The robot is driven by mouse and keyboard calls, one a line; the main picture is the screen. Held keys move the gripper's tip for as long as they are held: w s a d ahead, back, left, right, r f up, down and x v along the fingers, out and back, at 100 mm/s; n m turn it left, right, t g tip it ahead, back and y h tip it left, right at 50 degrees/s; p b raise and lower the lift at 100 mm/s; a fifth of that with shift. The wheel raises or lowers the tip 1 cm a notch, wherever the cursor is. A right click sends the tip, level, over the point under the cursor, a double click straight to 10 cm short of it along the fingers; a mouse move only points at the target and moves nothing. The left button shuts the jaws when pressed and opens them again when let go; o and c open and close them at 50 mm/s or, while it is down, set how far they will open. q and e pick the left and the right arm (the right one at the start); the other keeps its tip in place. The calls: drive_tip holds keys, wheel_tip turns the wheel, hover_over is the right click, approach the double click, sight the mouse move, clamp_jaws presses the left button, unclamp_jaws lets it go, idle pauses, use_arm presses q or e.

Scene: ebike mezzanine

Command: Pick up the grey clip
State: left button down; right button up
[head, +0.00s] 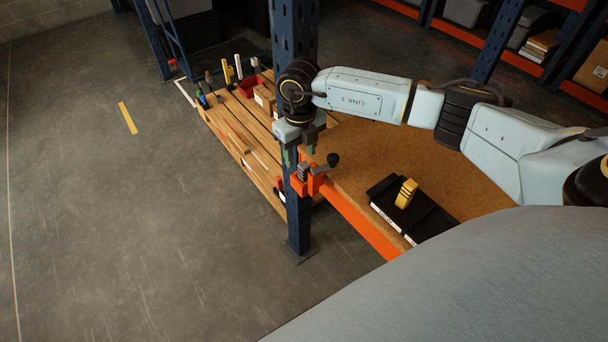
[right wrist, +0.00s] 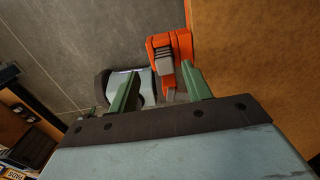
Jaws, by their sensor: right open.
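The grey clip (head: 303,171) is a small ribbed grey piece at an orange clamp-like holder (head: 310,186) on the shelf's front edge. In the right wrist view the grey clip (right wrist: 164,61) shows against the orange holder (right wrist: 183,46), close to the fingertips. My right gripper (head: 300,150) points down just above the clip in the head view. In the right wrist view my right gripper (right wrist: 160,77) has its two green fingers apart, and the clip appears between and beyond them. I cannot tell whether the fingers touch it. My left gripper is not in view.
The brown shelf board (head: 365,150) has an orange front beam (head: 358,222) and a blue upright (head: 298,222). A black case (head: 428,222) with a yellow object (head: 406,193) lies on the board. A wooden pallet bench (head: 238,130) with tools stands beyond. The floor at left is clear.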

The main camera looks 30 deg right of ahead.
sight(304, 165)
drive_tip(key=f, duration=0.4)
drive_tip(key=shift+s+d, duration=0.35)
drive_tip(key=shift+f, duration=0.45)
drive_tip(key=c, duration=1.1)
